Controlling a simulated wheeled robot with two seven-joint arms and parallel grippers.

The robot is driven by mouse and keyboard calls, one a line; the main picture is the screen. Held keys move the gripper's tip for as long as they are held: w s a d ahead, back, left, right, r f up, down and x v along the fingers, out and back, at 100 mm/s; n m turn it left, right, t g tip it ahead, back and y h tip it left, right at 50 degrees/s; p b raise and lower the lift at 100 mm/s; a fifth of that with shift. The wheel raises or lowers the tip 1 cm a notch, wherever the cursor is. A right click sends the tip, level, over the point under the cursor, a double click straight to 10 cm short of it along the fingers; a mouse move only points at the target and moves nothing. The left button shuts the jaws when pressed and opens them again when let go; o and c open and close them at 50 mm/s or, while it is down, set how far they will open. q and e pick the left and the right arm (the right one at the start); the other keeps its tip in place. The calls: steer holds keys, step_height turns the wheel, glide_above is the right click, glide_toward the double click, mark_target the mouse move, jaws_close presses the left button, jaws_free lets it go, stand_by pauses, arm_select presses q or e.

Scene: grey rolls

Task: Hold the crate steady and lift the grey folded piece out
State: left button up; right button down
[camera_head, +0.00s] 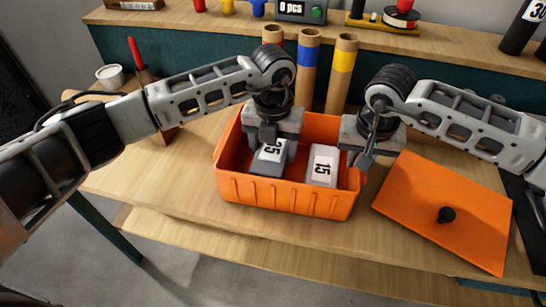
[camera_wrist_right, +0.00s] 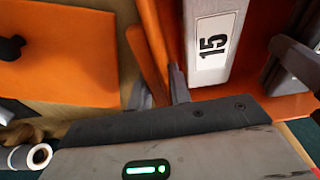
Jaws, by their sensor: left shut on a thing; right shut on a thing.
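The orange crate (camera_head: 288,195) stands open on the wooden bench. Inside it, on the left, is the grey folded piece (camera_head: 267,168) with a white number label. My left gripper (camera_head: 268,142) reaches down into the crate and is shut on this piece; the fingertips are partly hidden. My right gripper (camera_head: 366,158) is shut on the crate's right wall. In the right wrist view its fingers (camera_wrist_right: 160,88) sit on either side of the orange wall. I cannot tell whether the grey piece touches the crate floor.
A white piece marked 15 (camera_head: 321,166) lies in the crate's right half and shows in the right wrist view (camera_wrist_right: 212,45). The orange lid (camera_head: 450,205) with a black knob lies on the bench to the right. Several cardboard tubes (camera_head: 308,70) stand behind the crate.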

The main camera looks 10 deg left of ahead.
mark_target(273, 148)
arm_select(q)
step_height(273, 148, up, 14)
stand_by(0.3)
arm_select(e)
steer(key=c, duration=1.2)
jaws_free()
arm_select(q)
steer(key=shift+s, duration=0.1)
arm_select(e)
step_height(273, 148, up, 12)
steer(key=s, duration=0.2)
